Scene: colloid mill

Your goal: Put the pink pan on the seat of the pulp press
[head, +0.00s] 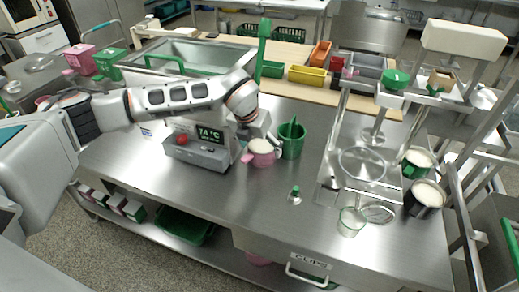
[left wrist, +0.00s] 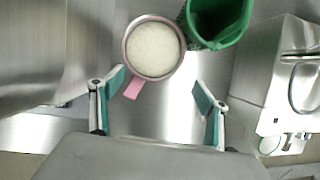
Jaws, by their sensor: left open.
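The pink pan (head: 262,155) stands on the steel bench, just right of the box with the temperature display. In the left wrist view the pan (left wrist: 152,48) holds something whitish, and its pink handle (left wrist: 133,88) points toward my gripper. My left gripper (head: 265,132) is above and beside the pan in the head view. In the wrist view it is open (left wrist: 158,88), with the handle between its fingers, nearer the left one, and nothing gripped. The steel frame (head: 338,140) with a round ring at right looks like the pulp press; its seat is not clearly told apart. My right gripper is not in view.
A green jug (head: 293,142) stands close to the pan's right. The display box (head: 200,148) is on its left. A small green-topped item (head: 295,195) and a clear beaker (head: 351,221) stand further forward. The front middle of the bench (head: 240,205) is mostly clear.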

